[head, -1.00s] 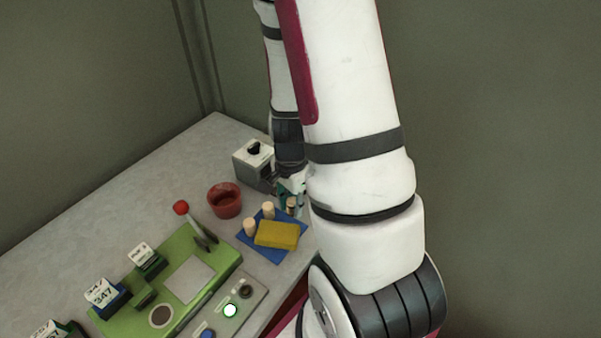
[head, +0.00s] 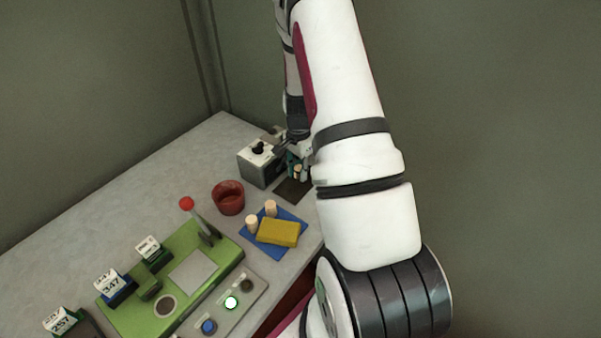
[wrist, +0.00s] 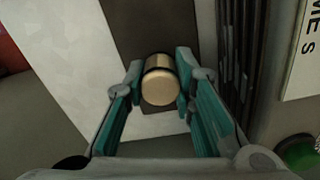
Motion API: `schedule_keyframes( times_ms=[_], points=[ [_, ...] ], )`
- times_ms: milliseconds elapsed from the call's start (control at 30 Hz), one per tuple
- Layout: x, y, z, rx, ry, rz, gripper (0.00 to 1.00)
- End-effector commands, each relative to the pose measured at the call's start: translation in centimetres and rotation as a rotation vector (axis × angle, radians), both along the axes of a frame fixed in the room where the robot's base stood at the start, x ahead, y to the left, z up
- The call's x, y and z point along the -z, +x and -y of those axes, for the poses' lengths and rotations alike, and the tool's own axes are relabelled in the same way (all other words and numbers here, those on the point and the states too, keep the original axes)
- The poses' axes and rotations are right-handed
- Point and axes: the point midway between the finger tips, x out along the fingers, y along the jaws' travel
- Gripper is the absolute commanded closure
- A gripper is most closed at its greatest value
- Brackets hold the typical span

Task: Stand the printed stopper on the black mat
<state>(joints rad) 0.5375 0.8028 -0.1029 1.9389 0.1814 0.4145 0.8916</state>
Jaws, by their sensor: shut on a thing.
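My gripper (head: 298,172) is shut on a tan cork stopper (wrist: 160,86) with a dark band near one end, seen between the teal-padded fingers in the wrist view. The black mat (head: 290,191) lies flat at the back right of the table, beside the grey machine. It also shows behind the stopper in the wrist view (wrist: 150,28). The stopper is over the mat; I cannot tell whether it touches it. Its print is mostly hidden.
A blue mat (head: 290,247) holds two plain stoppers (head: 270,208) and a yellow block (head: 278,232). A red bowl (head: 229,203) and the grey machine (head: 259,174) stand nearby. A green fixture (head: 223,250) with a red-knobbed lever is at the front left.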

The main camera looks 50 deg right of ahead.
Motion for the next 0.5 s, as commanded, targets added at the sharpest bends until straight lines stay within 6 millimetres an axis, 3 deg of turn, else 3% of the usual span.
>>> schedule_keyframes(
  times_ms=[167, 500],
  points=[
    [1.4, 0.0, 0.1, 0.000, -0.001, 0.001, 0.88],
    [1.6, 0.1, 0.0, 0.000, -0.002, 0.002, 0.88]
  ],
)
